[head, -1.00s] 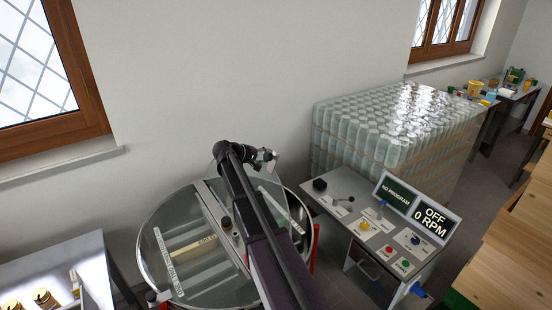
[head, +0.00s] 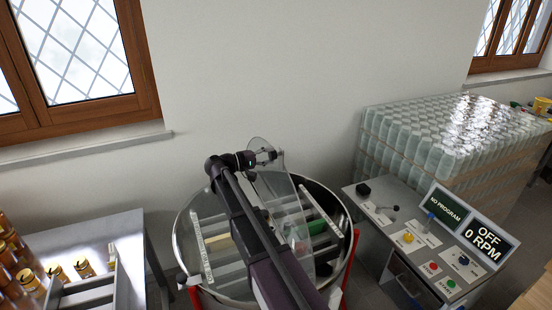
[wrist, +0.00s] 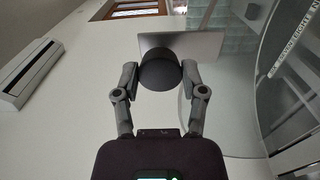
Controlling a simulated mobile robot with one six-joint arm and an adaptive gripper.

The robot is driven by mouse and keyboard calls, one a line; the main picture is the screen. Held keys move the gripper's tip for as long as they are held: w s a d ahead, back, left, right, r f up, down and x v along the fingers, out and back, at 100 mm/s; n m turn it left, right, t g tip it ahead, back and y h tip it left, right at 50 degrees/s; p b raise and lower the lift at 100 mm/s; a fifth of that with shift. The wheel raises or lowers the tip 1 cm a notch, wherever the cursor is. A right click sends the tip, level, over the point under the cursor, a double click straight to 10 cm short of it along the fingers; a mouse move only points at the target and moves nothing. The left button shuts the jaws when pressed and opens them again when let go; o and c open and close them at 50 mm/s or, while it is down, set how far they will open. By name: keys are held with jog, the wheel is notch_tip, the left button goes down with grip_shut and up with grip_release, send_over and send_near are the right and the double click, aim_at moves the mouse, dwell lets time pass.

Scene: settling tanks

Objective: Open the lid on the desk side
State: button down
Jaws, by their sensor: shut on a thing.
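The round steel tank (head: 180,262) stands below my arm. Its clear lid half on the side of the control desk is tilted up steeply (head: 283,190), showing the dark inside of the tank on that side. The other clear lid half (head: 203,255) lies flat on the left. My gripper (head: 268,157) is at the upper part of the raised lid. In the wrist view, my gripper (wrist: 160,75) is shut on a dark round knob (wrist: 160,66), with a finger on each side. The clear lid is hard to make out against the wall.
The control desk (head: 385,215) with buttons and an "OFF 0 RPM" screen (head: 482,240) stands close to the tank's right. A stack of wrapped jars (head: 430,130) is behind it. A metal table (head: 90,245) with jars is on the left.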

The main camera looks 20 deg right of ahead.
jog(key=shift+a, duration=0.1)
jog(key=shift+c, duration=0.7)
grip_release()
jog(key=a, duration=1.2)
jog(key=shift+s, duration=0.4)
